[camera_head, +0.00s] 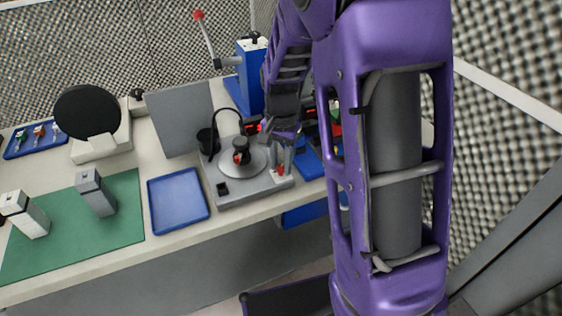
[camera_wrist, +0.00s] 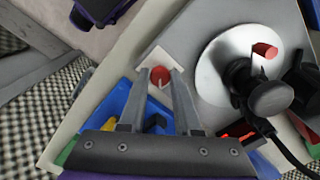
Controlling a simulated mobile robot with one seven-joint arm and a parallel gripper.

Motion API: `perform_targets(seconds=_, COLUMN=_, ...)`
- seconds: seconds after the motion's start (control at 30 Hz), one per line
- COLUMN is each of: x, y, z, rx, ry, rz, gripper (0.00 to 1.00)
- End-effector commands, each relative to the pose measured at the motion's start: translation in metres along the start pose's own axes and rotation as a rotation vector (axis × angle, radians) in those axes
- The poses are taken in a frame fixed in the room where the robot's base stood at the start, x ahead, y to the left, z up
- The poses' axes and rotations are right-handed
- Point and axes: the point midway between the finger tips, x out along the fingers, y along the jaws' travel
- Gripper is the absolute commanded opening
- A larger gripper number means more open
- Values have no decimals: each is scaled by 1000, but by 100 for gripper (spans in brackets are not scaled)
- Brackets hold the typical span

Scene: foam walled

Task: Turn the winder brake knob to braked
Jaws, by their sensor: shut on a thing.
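The winder has a grey base (camera_head: 262,188) with a silver disc (camera_head: 258,158) on top, at the front of the bench. Its red brake knob (camera_wrist: 158,75) sits on a small white plate (camera_wrist: 152,58) at a corner of the base, right of the disc in the head view. My gripper (camera_head: 281,168) points down at this corner. In the wrist view, my gripper (camera_wrist: 157,86) has its two grey fingers shut on the sides of the red knob. The fingers hide part of the knob, and its exact angle and any markings cannot be read.
A blue tray (camera_head: 178,200) and a green mat (camera_head: 125,217) with two grey-white blocks lie left of the winder. A grey upright panel (camera_head: 180,118) and a blue lever press (camera_head: 250,75) stand behind. A blue bin (camera_wrist: 110,105) is beside the knob.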

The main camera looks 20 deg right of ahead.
Motion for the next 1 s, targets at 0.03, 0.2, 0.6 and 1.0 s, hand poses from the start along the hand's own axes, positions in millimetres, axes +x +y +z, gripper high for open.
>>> perform_targets(seconds=0.03, x=-1, y=0, z=-1, rx=2, ry=1, rz=-2, gripper=0)
perform_targets(seconds=0.2, x=-1, y=0, z=0, rx=1, ry=1, rz=-1, gripper=39)
perform_targets(seconds=0.6, x=-1, y=0, z=0, rx=-1, ry=0, rz=0, gripper=62)
perform_targets(seconds=1.0, x=-64, y=-1, z=-1, rx=-1, ry=4, rz=-5, gripper=62)
